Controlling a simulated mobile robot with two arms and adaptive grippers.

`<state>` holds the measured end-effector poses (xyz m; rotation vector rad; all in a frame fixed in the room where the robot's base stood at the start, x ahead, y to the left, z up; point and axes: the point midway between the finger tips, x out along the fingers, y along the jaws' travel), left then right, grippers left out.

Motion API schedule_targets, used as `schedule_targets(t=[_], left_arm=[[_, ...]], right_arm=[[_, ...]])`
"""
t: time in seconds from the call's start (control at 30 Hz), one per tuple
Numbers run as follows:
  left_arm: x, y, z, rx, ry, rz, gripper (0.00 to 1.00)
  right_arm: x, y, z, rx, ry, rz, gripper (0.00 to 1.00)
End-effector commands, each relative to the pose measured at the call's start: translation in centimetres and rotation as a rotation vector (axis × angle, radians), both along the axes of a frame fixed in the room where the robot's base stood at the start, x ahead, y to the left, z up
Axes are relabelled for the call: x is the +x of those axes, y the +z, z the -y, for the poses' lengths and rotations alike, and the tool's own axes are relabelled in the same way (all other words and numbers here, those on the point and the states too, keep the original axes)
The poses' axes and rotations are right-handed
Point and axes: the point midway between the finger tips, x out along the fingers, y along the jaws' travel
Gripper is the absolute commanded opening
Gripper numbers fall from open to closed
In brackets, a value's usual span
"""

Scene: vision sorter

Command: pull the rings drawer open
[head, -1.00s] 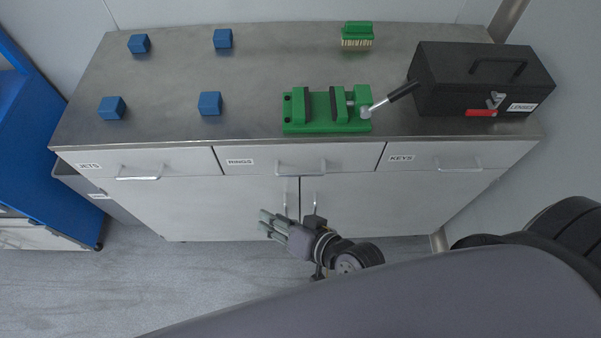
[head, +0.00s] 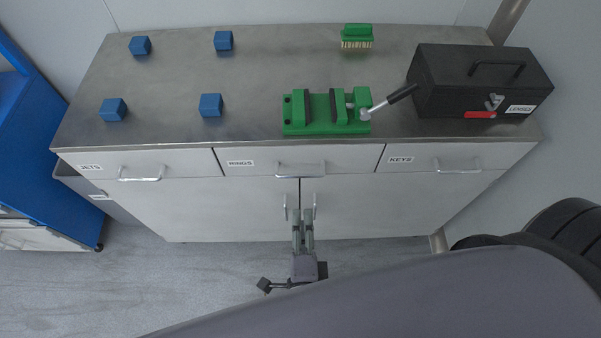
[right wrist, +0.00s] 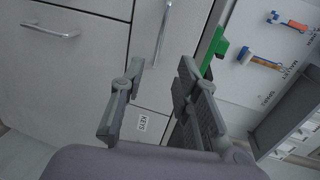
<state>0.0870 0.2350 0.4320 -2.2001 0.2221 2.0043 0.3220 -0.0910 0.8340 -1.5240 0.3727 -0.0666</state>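The rings drawer (head: 345,160) is the middle one in the row under the worktop, with a RINGS label and a bar handle (head: 300,174). Its front is flush with its neighbours, so it is shut. My right gripper (head: 303,212) is below that handle in the head view, its fingers pointing toward the cabinet. In the right wrist view, the gripper (right wrist: 160,75) has its fingers spread with nothing between them. A bar handle, seemingly the rings one (right wrist: 163,28), shows beyond the fingertips, apart from them. My left gripper is not seen.
The JETS drawer (head: 185,162) and KEYS drawer (head: 400,168) are at either side, both shut. Door handles (head: 315,206) are close to the right gripper. A green vise (head: 325,125), blue blocks (head: 211,105), a green brush (head: 357,33) and a black toolbox (head: 440,95) stand on top.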

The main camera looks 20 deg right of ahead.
Motion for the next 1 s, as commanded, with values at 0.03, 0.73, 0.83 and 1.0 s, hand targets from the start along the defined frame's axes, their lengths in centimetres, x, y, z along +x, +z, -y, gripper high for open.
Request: schedule_targets(t=[0.03, 0.73, 0.83, 1.0], left_arm=[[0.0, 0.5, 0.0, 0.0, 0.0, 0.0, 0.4], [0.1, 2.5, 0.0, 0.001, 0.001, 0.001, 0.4], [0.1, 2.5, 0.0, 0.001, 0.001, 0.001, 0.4], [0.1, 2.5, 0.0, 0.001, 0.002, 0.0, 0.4]], right_arm=[[1.2, 0.1, 0.3, -0.002, 0.0, 0.005, 0.29], [13.4, -2.6, 3.8, -0.002, 0.003, 0.002, 0.29], [13.8, -2.8, 3.9, -0.002, 0.002, 0.001, 0.29], [13.9, -2.8, 4.0, -0.002, 0.002, 0.001, 0.29]])
